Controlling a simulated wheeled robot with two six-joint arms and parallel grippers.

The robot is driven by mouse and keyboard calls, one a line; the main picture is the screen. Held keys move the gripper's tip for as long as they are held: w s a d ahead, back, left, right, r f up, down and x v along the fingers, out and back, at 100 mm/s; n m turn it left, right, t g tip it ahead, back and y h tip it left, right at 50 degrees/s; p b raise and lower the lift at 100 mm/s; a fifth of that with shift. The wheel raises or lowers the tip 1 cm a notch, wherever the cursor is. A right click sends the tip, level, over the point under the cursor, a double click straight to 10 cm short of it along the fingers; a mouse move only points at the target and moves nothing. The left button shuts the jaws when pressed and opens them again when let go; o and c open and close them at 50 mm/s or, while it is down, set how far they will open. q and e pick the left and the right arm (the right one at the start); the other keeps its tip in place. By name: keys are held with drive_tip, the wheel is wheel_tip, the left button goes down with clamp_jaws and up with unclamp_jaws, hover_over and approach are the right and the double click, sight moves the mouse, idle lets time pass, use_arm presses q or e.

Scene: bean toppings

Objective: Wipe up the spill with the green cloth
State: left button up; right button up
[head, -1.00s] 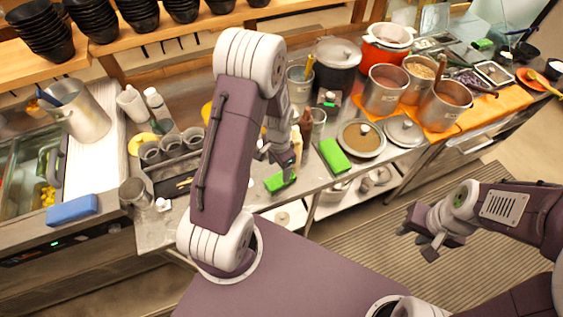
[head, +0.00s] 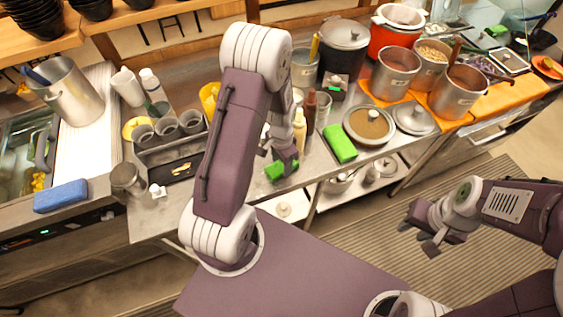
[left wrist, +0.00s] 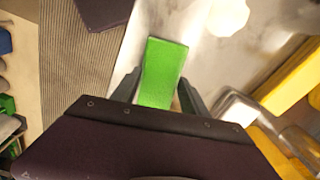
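A green cloth (head: 275,171) lies near the front edge of the steel counter, partly hidden by my left gripper (head: 284,168). In the left wrist view the cloth (left wrist: 162,70) is a flat green rectangle reaching between the two fingers (left wrist: 158,95). The fingers are apart, one on each side of the cloth; I cannot tell whether they touch it. My right gripper (head: 428,230) is open and empty, off the counter over the striped floor mat. I cannot make out the spill for sure; a pale white patch (left wrist: 228,17) shows in the left wrist view.
Sauce bottles (head: 300,130) stand close behind the gripper. A caddy with cups (head: 168,150) is to the left. A blue sponge (head: 61,196) lies far left. Several pots stand back right.

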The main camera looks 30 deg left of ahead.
sight(281, 165)
use_arm(q)
drive_tip(key=shift+r+p, duration=2.4)
drive_tip(key=shift+r, duration=0.2)
drive_tip(key=shift+c, duration=0.2)
drive_tip(key=shift+f, duration=0.1)
